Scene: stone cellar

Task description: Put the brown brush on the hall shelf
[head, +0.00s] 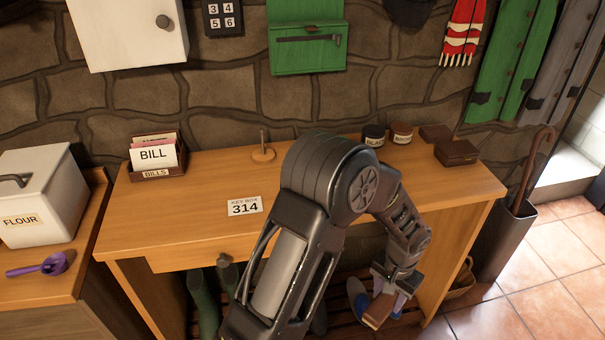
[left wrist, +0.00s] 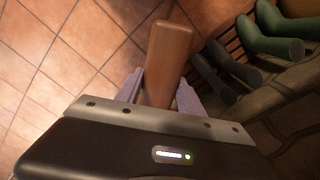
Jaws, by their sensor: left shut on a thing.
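My left gripper (head: 386,296) is shut on the brown brush (head: 377,312), low in front of the right part of the wooden hall table. In the left wrist view the brush (left wrist: 170,50) is a plain brown block standing out between the pale fingers of the left gripper (left wrist: 160,92); no bristles show. The hall table has a wide wooden top (head: 190,220) and a dark slatted shelf (left wrist: 222,32) low down with boots on it. No label shows which level is the hall shelf. My left arm hides the middle of the top. My right gripper is out of view.
On the top stand a bills box (head: 157,160), a spike on a round base (head: 263,153), two small jars (head: 373,135) and brown boxes (head: 457,152). Green boots (head: 203,300) and blue footwear (head: 357,298) are below. An umbrella stand (head: 505,240) is at right.

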